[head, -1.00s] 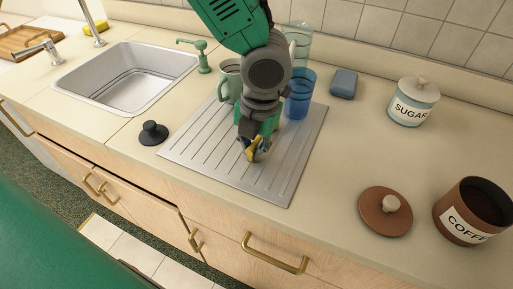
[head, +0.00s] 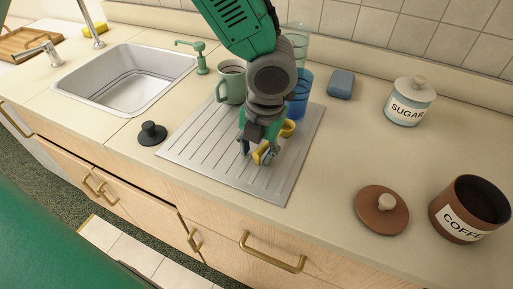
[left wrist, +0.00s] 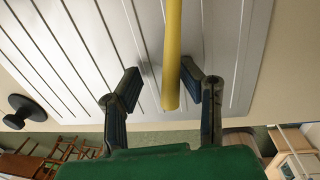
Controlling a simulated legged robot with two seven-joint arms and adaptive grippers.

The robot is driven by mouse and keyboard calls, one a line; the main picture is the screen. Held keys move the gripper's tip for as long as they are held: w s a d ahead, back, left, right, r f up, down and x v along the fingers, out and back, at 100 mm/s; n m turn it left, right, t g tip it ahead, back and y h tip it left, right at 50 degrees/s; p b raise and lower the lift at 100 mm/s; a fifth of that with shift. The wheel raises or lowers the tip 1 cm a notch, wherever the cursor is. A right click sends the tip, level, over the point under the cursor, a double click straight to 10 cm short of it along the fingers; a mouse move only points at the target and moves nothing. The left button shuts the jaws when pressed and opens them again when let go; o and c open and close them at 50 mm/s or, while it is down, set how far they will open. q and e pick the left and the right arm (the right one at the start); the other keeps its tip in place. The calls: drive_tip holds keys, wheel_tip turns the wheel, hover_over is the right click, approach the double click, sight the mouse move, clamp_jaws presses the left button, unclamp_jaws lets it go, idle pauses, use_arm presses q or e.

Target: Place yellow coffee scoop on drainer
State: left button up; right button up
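The yellow coffee scoop (head: 287,128) rests on the ribbed metal drainer (head: 195,145), its bowl to the right of my left gripper (head: 257,152) and its handle under the fingers. In the left wrist view the scoop's yellow handle (left wrist: 172,50) runs between the spread fingers of my left gripper (left wrist: 160,80). There is a clear gap to the left finger, and the handle is close to the right one. The gripper is open, low over the drainer (left wrist: 85,50). My right gripper is not in view.
A green mug (head: 231,85) and blue glass (head: 300,95) stand at the drainer's back, with a clear glass (head: 297,40) behind. A black sink plug (head: 151,133) lies left. A brown lid (head: 372,212), coffee jar (head: 462,222) and sugar jar (head: 408,106) are right.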

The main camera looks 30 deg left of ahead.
use_arm(q)
drive_tip(key=shift+s+d+f, duration=0.1)
drive_tip(key=shift+d+f, duration=0.1)
drive_tip(key=shift+d, duration=0.5)
drive_tip(key=shift+d+r, duration=0.15)
drive_tip(key=shift+d, duration=0.15)
drive_tip(key=shift+a, duration=0.85)
wheel_tip(320, 180, up, 13)
drive_tip(key=d+p, duration=0.2)
drive_tip(key=shift+p, duration=0.3)
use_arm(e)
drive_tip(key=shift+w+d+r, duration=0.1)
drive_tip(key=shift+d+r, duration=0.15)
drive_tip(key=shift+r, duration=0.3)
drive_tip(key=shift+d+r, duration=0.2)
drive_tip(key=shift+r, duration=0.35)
use_arm(q)
drive_tip(key=shift+d, duration=0.15)
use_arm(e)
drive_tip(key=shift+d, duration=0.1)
